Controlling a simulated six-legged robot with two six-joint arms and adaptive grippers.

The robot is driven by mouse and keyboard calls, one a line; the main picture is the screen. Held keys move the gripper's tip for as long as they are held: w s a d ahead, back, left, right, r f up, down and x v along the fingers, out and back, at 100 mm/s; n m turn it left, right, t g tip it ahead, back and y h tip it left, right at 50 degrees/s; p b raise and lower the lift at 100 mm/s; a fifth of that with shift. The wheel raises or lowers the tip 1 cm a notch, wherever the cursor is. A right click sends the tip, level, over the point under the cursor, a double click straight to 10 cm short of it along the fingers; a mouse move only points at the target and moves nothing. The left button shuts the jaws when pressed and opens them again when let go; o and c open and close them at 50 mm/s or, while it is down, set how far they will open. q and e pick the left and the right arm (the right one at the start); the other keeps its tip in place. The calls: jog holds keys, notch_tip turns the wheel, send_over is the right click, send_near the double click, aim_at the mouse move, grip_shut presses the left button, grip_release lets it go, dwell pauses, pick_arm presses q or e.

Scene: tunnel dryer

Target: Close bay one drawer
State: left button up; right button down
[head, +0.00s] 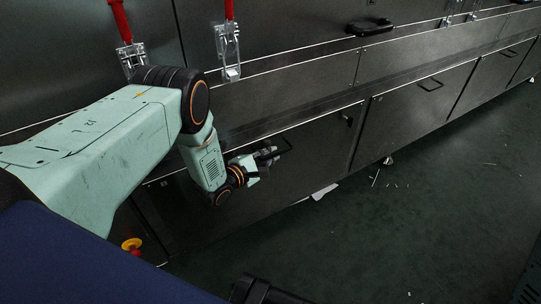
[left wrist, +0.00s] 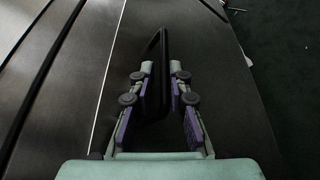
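The dark drawer front (head: 318,150) that my left gripper reaches is in the lower row of the machine in the head view. I cannot tell from its edges how far out it stands. Its black bar handle (head: 285,146) is partly hidden by the gripper. My left gripper (head: 270,154) is at this handle. In the left wrist view, the handle (left wrist: 158,45) runs between the two fingers (left wrist: 161,68). The fingers are apart, one on each side of the bar, and gaps show beside it. My right gripper is not in view.
More lower panels with handles (head: 430,85) continue to the right. Red-handled latches (head: 228,50) and a black handle (head: 370,27) are above.

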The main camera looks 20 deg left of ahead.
pick_arm(q)
jog(key=shift+s, duration=0.1)
jog(key=v, duration=1.2)
dwell(0.4)
